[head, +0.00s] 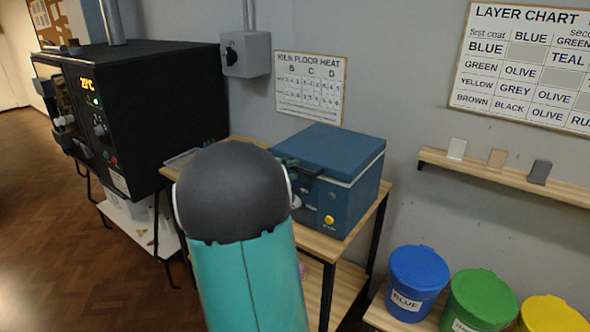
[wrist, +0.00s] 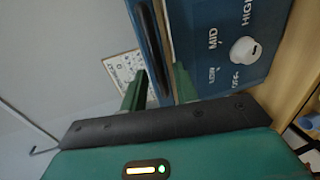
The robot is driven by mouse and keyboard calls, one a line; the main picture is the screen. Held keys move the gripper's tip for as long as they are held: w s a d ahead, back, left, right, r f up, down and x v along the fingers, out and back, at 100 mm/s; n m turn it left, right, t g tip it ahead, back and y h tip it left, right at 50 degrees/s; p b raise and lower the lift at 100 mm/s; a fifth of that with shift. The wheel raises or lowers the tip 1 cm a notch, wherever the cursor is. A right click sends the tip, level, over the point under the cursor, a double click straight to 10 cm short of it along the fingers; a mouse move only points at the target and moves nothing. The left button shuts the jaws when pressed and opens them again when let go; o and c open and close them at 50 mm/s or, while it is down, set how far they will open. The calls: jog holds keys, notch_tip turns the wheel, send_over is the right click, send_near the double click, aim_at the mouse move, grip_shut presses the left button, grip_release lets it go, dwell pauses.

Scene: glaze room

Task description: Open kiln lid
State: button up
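The small blue kiln (head: 351,205) stands on a wooden-topped table, and its blue lid (head: 332,146) lies flat and shut on the body. In the wrist view the lid's edge (wrist: 138,22) shows beside the front panel (wrist: 215,75), with a dark handle bar (wrist: 152,42) on it. My gripper (wrist: 160,79) is open, with one green finger on each side of the bar's near end. I cannot tell whether the fingers touch it. In the head view my arm hides much of the kiln's left front, and only part of my gripper (head: 296,166) shows.
A large black oven (head: 150,105) stands to the left. A grey switch box (head: 246,54) and heat chart (head: 310,85) are on the wall behind. A shelf (head: 500,178) and blue (head: 417,275), green (head: 480,300) and yellow buckets (head: 550,315) are right. Floor is open at left.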

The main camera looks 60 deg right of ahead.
jog(key=shift+x, duration=1.25)
grip_shut()
jog(key=shift+r, duration=0.15)
